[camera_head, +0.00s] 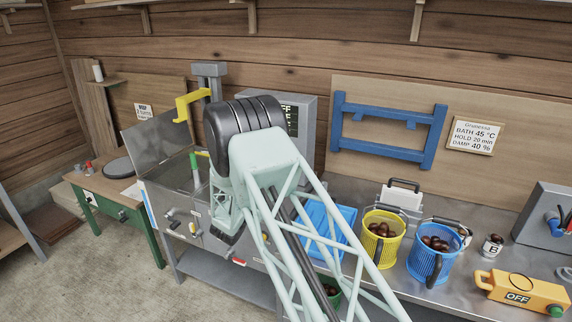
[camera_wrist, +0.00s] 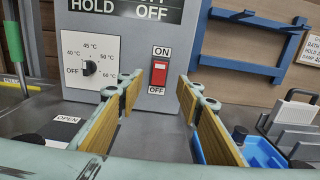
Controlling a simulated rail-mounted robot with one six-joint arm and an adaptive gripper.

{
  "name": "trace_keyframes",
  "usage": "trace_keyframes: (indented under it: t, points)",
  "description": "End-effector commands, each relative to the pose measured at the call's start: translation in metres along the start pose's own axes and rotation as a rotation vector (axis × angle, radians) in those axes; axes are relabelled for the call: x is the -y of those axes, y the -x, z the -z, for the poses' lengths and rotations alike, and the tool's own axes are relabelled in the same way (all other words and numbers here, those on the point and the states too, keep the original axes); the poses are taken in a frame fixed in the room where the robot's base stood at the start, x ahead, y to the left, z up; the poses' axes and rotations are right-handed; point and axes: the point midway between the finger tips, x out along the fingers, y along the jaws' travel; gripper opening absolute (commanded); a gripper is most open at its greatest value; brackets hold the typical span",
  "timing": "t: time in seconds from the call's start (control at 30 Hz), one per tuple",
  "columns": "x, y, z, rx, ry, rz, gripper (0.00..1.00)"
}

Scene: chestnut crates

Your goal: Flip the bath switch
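The bath switch (camera_wrist: 159,74) is a red rocker on the front of the grey control box (camera_wrist: 150,20), marked ON above and OFF below. Which way it is tipped is too small to tell. A dial (camera_wrist: 90,67) with temperature marks sits left of it, its pointer near OFF. The box's display reads HOLD OFF. My gripper (camera_wrist: 160,98) is open and empty, its two yellow-padded fingers pointing at the box, with the switch seen between the fingertips, apparently not touched. In the head view the control box (camera_head: 304,108) is partly behind my arm, which hides the switch.
A blue rack (camera_head: 385,125) hangs on the wall right of the box. A blue tray (camera_head: 325,222), a yellow basket (camera_head: 368,246) and a blue basket (camera_head: 418,262) stand on the bench. The metal bath (camera_head: 160,195) with raised lid is at left. An orange device (camera_head: 520,292) reads OFF.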

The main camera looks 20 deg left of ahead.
Motion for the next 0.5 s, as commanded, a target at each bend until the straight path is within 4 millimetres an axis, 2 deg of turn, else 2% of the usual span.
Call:
trace_keyframes:
  t: [0.5]
  points:
    - [0.001, -0.068, 0.000, 0.001, -0.002, 0.001, 0.33]
